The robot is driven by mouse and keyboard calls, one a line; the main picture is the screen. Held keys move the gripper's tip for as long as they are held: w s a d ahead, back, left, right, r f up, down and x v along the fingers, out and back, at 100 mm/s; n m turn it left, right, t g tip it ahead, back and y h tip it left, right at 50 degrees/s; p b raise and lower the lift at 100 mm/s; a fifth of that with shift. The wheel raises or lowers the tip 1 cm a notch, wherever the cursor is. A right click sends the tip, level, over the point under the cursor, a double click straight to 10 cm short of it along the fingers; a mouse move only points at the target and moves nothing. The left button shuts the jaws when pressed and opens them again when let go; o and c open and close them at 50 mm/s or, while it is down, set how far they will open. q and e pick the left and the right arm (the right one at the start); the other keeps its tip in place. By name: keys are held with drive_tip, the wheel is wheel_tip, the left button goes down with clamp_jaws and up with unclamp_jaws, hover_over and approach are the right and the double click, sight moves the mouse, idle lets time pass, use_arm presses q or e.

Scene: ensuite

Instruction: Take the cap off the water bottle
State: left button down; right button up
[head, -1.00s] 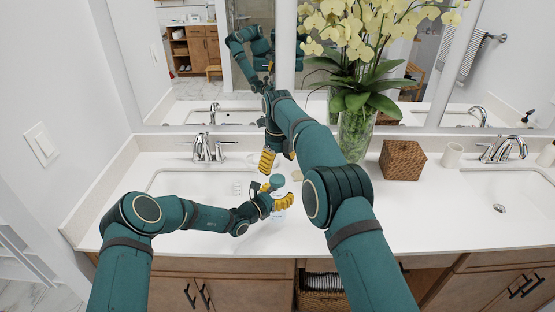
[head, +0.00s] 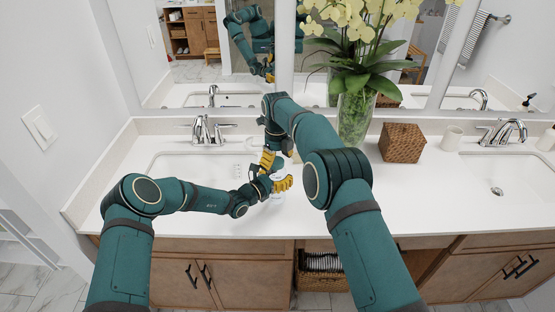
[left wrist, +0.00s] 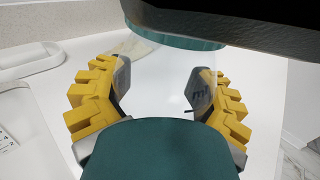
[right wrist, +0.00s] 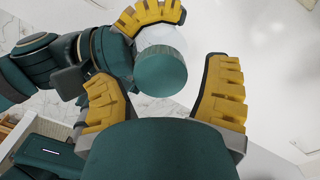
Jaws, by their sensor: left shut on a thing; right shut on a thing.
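The water bottle (left wrist: 158,92) is clear and see-through, and stands between the fingers of my left gripper (left wrist: 160,80). In the head view my left gripper (head: 274,186) is low over the counter in front of the left sink, shut on the bottle. The teal cap (right wrist: 160,70) is on top of the bottle, between the fingers of my right gripper (right wrist: 156,78), which is shut on it from above. The cap's edge also shows in the left wrist view (left wrist: 190,44). In the head view my right gripper (head: 267,163) hides most of the cap.
The left sink (head: 190,172) and its faucet (head: 201,131) are beside and behind the grippers. A glass vase (head: 354,122) with flowers and a woven box (head: 402,142) stand to the right. The counter front right of the grippers is clear.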

drive_tip(key=shift+s+f, duration=0.15)
drive_tip(key=shift+f, duration=0.45)
drive_tip(key=c, duration=0.5)
